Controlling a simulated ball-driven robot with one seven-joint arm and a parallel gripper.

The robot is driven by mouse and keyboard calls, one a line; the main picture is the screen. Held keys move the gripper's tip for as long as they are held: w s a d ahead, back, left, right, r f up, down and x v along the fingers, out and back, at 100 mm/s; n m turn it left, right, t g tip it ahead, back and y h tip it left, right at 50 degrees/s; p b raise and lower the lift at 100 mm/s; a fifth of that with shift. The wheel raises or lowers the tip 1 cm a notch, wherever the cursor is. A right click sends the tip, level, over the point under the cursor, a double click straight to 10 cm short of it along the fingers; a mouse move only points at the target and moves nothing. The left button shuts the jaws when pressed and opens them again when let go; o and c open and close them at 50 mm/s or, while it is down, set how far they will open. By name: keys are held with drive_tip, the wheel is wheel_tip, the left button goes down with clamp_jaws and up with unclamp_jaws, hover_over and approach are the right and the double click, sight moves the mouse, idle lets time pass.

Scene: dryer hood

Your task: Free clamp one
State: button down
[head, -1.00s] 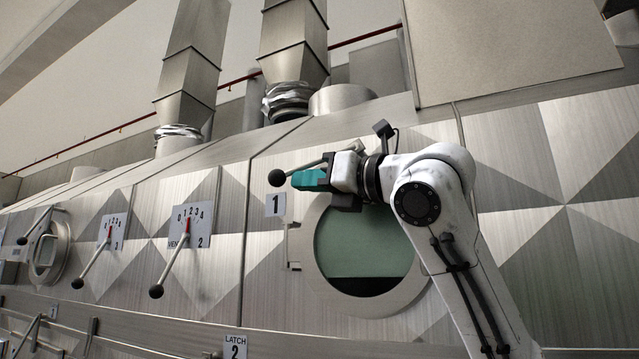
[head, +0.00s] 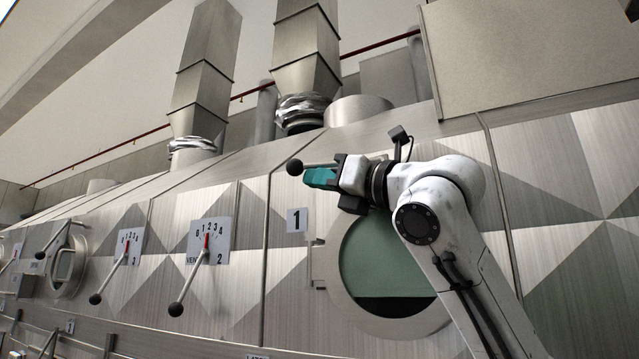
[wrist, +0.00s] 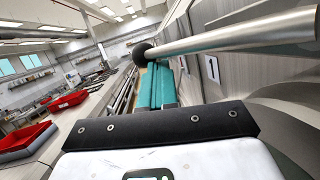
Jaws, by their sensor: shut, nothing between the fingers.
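Clamp one appears as a metal rod with a black ball knob (head: 294,167), above the plate marked 1 (head: 297,220) and the round window (head: 378,255). The rod lies almost level. My gripper (head: 320,178) has teal fingers, shut and empty, just under the rod near the knob. In the wrist view, the teal fingers (wrist: 154,88) lie side by side. The rod (wrist: 235,36) runs over them from the right to the knob (wrist: 143,53). Whether the fingers touch the rod I cannot tell. My wrist hides the rod's pivot end in the head view.
Vent levers with dial plates 2 (head: 209,242) and 3 (head: 128,247) hang to the left. A smaller round port (head: 68,264) is farther left. The hood's metal panel stands close behind my arm. Red bins (wrist: 68,100) stand off to the left in the wrist view.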

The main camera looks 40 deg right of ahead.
idle(0.3)
drive_tip(key=b+v, duration=0.3)
drive_tip(key=v, duration=0.4)
drive_tip(key=shift+s, duration=0.3)
idle(0.4)
